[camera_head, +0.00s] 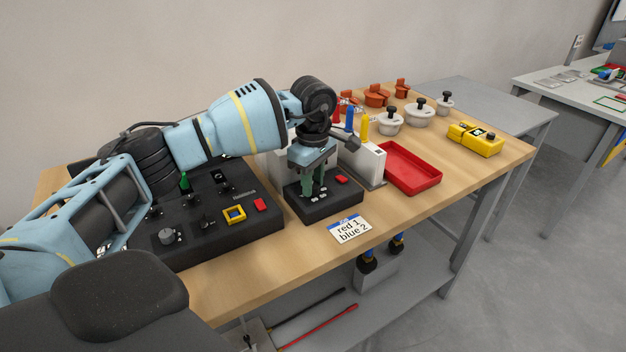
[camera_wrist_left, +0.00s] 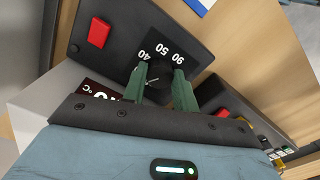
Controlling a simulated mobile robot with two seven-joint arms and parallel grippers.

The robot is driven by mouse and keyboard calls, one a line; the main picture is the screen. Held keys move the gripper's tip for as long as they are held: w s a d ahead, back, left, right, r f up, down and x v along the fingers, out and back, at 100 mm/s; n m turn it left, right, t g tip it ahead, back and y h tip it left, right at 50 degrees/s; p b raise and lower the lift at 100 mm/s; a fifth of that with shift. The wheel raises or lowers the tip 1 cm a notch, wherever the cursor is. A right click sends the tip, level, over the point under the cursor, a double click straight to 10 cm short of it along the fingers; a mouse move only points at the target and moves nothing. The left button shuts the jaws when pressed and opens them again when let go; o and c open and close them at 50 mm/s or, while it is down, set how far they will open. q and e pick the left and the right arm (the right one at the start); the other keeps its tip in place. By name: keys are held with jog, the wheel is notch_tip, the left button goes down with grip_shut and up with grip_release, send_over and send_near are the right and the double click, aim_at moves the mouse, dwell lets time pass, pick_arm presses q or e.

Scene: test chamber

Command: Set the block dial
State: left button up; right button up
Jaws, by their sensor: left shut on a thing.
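The block dial is a black knob (camera_wrist_left: 158,82) on a small black box with a red button. In the wrist view, the numbers 40, 50 and 90 show around it, and part of a red-lit display with "°C" shows at lower left. The box (camera_head: 346,205) stands near the table's front edge in the head view. My left gripper (camera_head: 312,199) points down over it, and its green fingers (camera_wrist_left: 160,84) are shut on the knob from both sides. The fingers hide part of the knob, and I cannot read its exact setting. My right gripper is not in view.
A black control panel (camera_head: 215,245) lies left of the box, under my left arm. A card (camera_head: 351,229) reading "red 1 blue 2" lies in front. A white rack with coloured tubes, a red tray (camera_head: 425,185) and a yellow device (camera_head: 487,147) stand to the right.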

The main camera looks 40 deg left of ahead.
pick_arm(q)
jog(key=shift+m, duration=1)
jog(key=m, duration=0.2)
jog(key=shift+m, duration=0.3)
jog(key=m+b, duration=0.1)
jog(key=m, duration=0.3)
jog(key=shift+f+m, duration=0.1)
jog(key=shift+m, duration=0.2)
jog(key=m, duration=0.3)
jog(key=shift+s, duration=0.1)
jog(key=shift+m, duration=0.4)
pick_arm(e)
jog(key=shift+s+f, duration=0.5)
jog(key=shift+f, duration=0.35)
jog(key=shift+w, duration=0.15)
pick_arm(q)
jog(key=o, duration=1)
jog(key=shift+c, duration=0.2)
